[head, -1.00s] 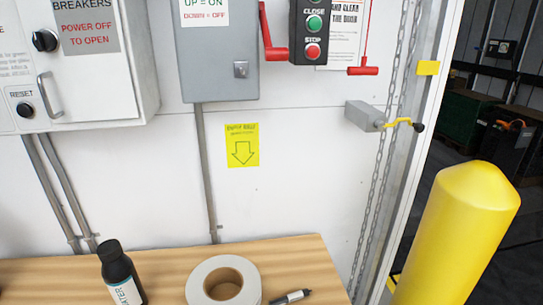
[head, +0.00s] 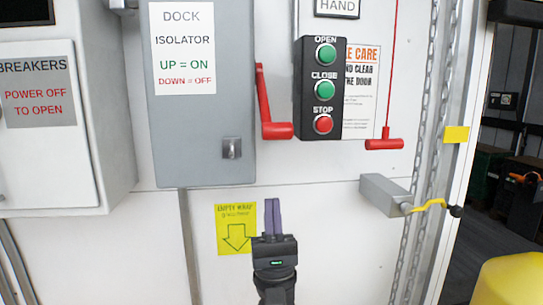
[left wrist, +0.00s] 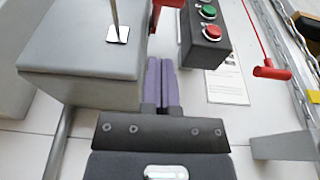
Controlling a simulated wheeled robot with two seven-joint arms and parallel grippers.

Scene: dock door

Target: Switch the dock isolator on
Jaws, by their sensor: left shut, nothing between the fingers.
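The dock isolator (head: 205,130) is a grey wall box with a label reading UP = ON, DOWN = OFF. Its red lever (head: 264,105) is on the box's right side, with the handle end low and turned out to the right. My left gripper (head: 273,203) is below the lever, fingers pointing up, shut and empty, apart from the lever. In the left wrist view, the purple fingers (left wrist: 161,65) are together, and part of the red lever (left wrist: 168,4) shows beyond their tips at the top edge. My right gripper is not in view.
A black button box (head: 319,88) with OPEN, CLOSE and STOP is just right of the lever. A red pull handle (head: 384,144) hangs further right. A grey crank box (head: 384,194) and chains are at right. A breaker cabinet (head: 90,160) is at left.

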